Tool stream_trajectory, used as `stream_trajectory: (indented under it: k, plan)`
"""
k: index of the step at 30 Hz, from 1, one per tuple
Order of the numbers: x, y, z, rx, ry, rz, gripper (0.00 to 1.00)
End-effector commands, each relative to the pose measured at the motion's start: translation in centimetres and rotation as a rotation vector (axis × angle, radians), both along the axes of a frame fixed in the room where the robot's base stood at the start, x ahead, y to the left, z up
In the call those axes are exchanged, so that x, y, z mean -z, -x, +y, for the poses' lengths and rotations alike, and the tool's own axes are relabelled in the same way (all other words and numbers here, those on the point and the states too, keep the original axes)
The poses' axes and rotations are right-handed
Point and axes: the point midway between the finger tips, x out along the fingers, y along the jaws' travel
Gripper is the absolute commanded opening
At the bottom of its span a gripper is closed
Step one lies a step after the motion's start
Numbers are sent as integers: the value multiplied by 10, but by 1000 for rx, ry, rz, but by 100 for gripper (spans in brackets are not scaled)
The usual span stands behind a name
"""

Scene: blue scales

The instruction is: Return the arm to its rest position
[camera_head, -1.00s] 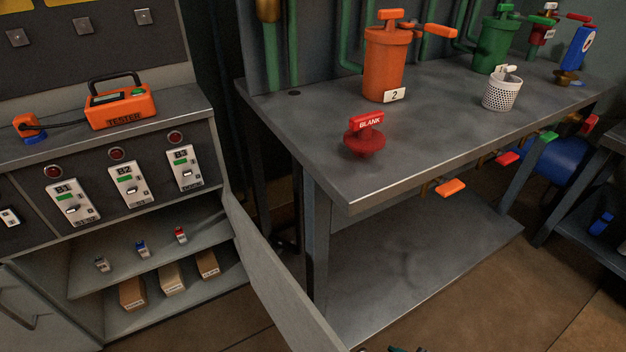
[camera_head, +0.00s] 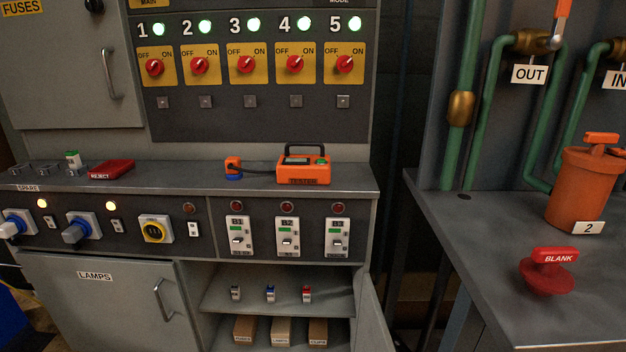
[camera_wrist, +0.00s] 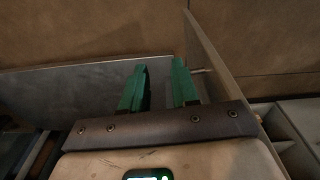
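My gripper (camera_wrist: 159,88) shows in the wrist view, with two green fingers apart and nothing between them. Beyond the fingers are a grey panel edge and the brown floor (camera_wrist: 90,30). A thin upright panel, seemingly the open cabinet door (camera_wrist: 215,55), stands just right of the fingers; I cannot tell whether they touch it. My arm and gripper do not show in the head view. There the same open door (camera_head: 376,310) stands at the right of the open cabinet.
Breakers and small parts fill the cabinet front and shelves. A grey workbench (camera_head: 480,260) at right holds a red BLANK piece (camera_head: 548,272) and an orange canister (camera_head: 582,190).

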Motion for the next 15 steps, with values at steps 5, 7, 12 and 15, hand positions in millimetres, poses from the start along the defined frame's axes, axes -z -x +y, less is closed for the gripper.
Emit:
stream_trajectory:
  k: [5, 7, 12, 15]
  plan:
    - [-39, 0, 0, -2, 2, 0, 29]
    - [-53, 0, 0, -2, 2, 0, 29]
    - [-96, 0, 0, -3, 2, -1, 29]
    - [-124, 0, 0, -4, 2, -1, 29]
